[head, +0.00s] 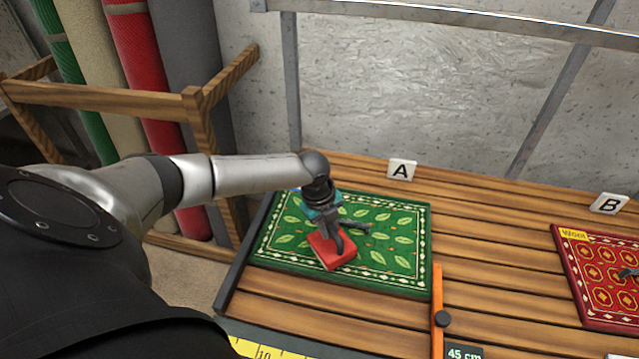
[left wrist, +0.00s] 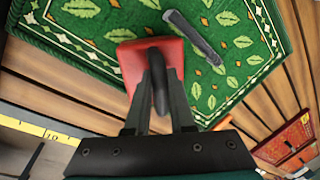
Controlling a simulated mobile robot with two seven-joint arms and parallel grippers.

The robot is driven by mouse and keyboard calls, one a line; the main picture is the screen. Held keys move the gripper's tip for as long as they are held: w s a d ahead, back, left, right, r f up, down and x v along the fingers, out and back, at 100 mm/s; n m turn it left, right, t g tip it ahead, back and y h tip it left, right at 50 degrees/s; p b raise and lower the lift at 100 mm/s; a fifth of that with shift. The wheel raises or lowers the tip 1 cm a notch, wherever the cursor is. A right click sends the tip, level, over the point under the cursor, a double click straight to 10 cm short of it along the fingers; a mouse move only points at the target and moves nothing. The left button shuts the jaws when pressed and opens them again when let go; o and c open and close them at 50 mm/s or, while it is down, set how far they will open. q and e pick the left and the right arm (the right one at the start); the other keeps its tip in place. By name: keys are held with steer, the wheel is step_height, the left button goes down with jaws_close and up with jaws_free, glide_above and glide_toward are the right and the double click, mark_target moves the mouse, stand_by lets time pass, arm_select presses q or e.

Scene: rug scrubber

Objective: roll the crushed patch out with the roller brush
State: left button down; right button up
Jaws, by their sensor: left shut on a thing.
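My left gripper (head: 333,228) is shut on the black handle of a red block-shaped tool (head: 331,251). The tool is over the front middle of the green leaf-patterned rug (head: 400,282) and seems to rest on it. In the left wrist view the red tool (left wrist: 130,62) sits between my fingertips, its underside hidden. I cannot tell whether the red tool or the bar is the roller brush. No crushed patch can be made out. My right gripper is not in view.
The rug lies on a slatted wooden table (head: 500,240) by sign A (head: 401,170). An orange bar (head: 437,310) stands right of it. A red rug (head: 600,300) lies at the far right by sign B (head: 609,203). Rolled rugs stand in a wooden rack (head: 100,95) at left.

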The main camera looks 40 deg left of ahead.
mark_target(348, 242)
arm_select(q)
steer(key=shift+w+d, duration=0.25)
steer(key=shift+d, duration=0.4)
steer(key=shift+w+d, duration=0.2)
steer(key=shift+d, duration=0.5)
steer(key=shift+w+d, duration=0.25)
steer(key=shift+d, duration=0.4)
steer(key=shift+w+d+r, duration=0.1)
steer(key=shift+w+d, duration=0.45)
steer(key=shift+d, duration=0.35)
steer(key=shift+w+d+r, duration=0.1)
steer(key=shift+w+d, duration=0.45)
steer(key=shift+d, duration=0.3)
steer(key=shift+p, duration=0.3)
steer(key=w+p+v, duration=0.1)
steer(key=p+v, duration=0.5)
steer(key=shift+d, duration=0.15)
steer(key=v, duration=0.1)
steer(key=p+v, duration=0.2)
steer(key=shift+w+d+r, duration=0.1)
steer(key=shift+w+r, duration=0.05)
steer(key=shift+w, duration=0.2)
